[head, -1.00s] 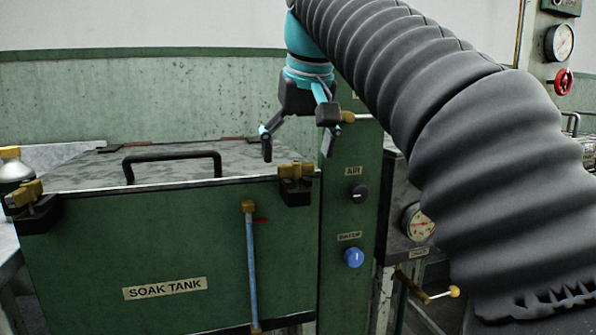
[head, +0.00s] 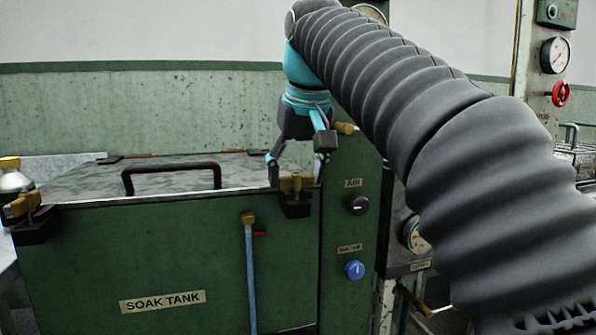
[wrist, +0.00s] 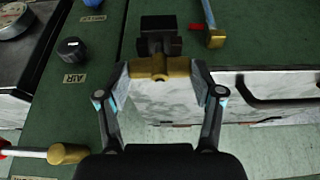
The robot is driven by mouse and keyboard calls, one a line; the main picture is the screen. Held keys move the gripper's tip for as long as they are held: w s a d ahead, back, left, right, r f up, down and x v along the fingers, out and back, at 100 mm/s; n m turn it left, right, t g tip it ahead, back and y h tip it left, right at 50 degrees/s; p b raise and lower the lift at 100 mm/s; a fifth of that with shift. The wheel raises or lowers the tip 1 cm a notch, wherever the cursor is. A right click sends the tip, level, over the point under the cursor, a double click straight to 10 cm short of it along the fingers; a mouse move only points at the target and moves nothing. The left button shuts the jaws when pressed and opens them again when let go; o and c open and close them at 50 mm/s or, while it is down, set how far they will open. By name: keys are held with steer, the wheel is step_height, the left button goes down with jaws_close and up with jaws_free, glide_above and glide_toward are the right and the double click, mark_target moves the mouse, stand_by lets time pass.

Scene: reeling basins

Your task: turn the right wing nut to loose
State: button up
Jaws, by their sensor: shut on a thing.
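The right wing nut (head: 296,182) is brass and sits on a black clamp block (head: 296,205) at the soak tank's front right corner. In the wrist view the wing nut (wrist: 160,68) lies crosswise between my fingers. My gripper (head: 296,180) points down over it and is shut on it, with one finger at each end of the wings. It also shows in the wrist view (wrist: 160,88). The left wing nut (head: 22,204) is on the tank's front left corner. The soak tank (head: 120,255) is green, and its lid (head: 90,180) is down.
A black lid handle (head: 172,168) stands left of my gripper. A green post with a black AIR knob (head: 357,204) and a blue WATER knob (head: 354,270) is close on the right. A blue pipe (head: 251,270) runs down the tank front.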

steer(key=shift+n, duration=0.3)
steer(key=n+y+p, duration=0.1)
steer(key=n+p, duration=0.2)
steer(key=shift+d+r+g+p, duration=0.1)
steer(key=shift+r+g+p, duration=0.05)
steer(key=shift+g+p, duration=0.15)
steer(key=n+y+p, duration=0.1)
steer(key=n, duration=0.1)
steer(key=n+g+p, duration=0.1)
steer(key=n, duration=0.2)
steer(key=shift+w+y, duration=0.15)
steer(key=shift+y, duration=0.25)
steer(key=n+g, duration=0.1)
steer(key=n, duration=0.1)
steer(key=n+g, duration=0.1)
steer(key=n, duration=0.2)
steer(key=shift+w+f+y+p, duration=0.15)
steer(key=shift+f+y+p, duration=0.05)
steer(key=shift+y+p, duration=0.15)
steer(key=shift+n+g, duration=0.9)
steer(key=shift+n, duration=1.2)
steer(key=o, duration=1.1)
steer(key=shift+o, duration=0.2)
